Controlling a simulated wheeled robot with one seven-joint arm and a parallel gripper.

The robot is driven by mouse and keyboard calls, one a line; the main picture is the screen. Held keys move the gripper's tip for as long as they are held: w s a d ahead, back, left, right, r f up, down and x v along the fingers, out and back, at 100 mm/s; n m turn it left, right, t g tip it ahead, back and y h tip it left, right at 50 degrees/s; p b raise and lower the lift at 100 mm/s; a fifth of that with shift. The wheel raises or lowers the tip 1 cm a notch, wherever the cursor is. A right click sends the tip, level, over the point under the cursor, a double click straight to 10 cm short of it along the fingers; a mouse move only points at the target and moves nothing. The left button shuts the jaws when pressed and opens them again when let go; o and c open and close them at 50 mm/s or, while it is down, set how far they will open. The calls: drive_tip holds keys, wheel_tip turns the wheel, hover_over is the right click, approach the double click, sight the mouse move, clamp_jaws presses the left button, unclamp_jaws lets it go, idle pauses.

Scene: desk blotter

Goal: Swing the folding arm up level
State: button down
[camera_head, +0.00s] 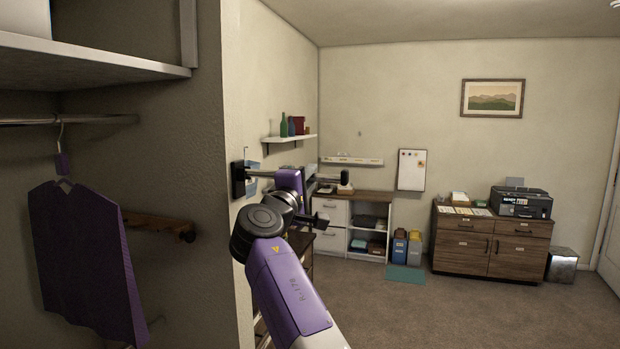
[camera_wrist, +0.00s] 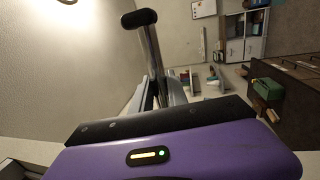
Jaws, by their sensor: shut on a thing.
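The folding arm's black wall mount (camera_head: 238,179) is fixed near the wall corner in the head view. A thin dark bar (camera_head: 262,173) runs from it to the right, looking near level, and ends behind my purple wrist. In the wrist view the folding arm (camera_wrist: 154,48) is a dark bar with a rounded black end piece at the top. My gripper (camera_wrist: 165,95) is shut on this bar, with its grey fingers on either side. The fingers' contact is partly hidden by my purple gripper housing.
A wall shelf (camera_head: 290,138) with a green bottle is just beyond the mount. A white and wood cabinet (camera_head: 352,225) stands behind my arm. A closet with a purple garment (camera_head: 85,260) is at left. The carpet (camera_head: 450,310) at right is clear.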

drive_tip(key=shift+a+r, duration=0.15)
drive_tip(key=shift+r, duration=0.1)
drive_tip(key=c, duration=1.3)
unclamp_jaws()
drive_tip(key=shift+f, duration=0.1)
drive_tip(key=b+v, duration=0.2)
drive_tip(key=v, duration=0.5)
drive_tip(key=shift+s+a, duration=0.1)
drive_tip(key=shift+s, duration=0.25)
